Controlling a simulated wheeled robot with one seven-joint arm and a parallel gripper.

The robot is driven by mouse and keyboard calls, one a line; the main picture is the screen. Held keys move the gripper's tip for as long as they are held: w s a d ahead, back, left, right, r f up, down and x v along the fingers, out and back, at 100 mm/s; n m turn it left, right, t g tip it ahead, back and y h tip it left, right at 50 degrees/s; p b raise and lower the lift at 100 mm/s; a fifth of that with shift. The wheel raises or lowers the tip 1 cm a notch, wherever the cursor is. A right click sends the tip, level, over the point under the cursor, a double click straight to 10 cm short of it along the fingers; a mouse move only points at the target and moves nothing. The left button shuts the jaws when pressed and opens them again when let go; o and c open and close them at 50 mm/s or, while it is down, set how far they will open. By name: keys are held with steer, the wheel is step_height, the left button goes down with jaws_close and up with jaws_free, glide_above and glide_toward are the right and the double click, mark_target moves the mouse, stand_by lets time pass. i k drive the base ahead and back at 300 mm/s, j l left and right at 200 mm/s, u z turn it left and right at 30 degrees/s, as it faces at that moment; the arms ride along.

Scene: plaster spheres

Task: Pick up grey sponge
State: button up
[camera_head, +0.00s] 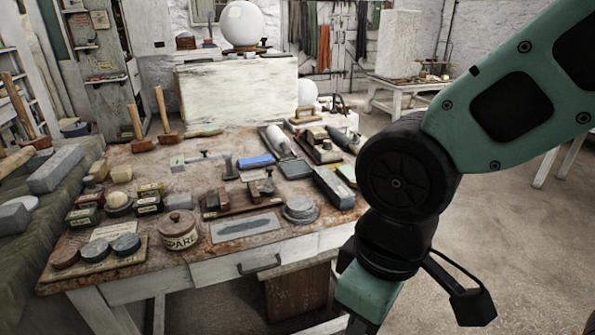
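I cannot tell for sure which thing is the grey sponge. One grey block (295,169) lies flat on the worktable, right of a blue block. My arm comes in from the upper right and bends down past the table's front right corner.
The worktable (150,226) is crowded: a lidded jar (180,231), round discs (126,244), a blue block (256,162), a dark oblong block (333,188) and mallets (166,126). A white plinth with a plaster sphere (242,23) stands behind.

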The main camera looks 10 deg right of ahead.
mark_target(184, 201)
steer(key=i+j+u, duration=0.25)
steer(key=i+j, duration=1)
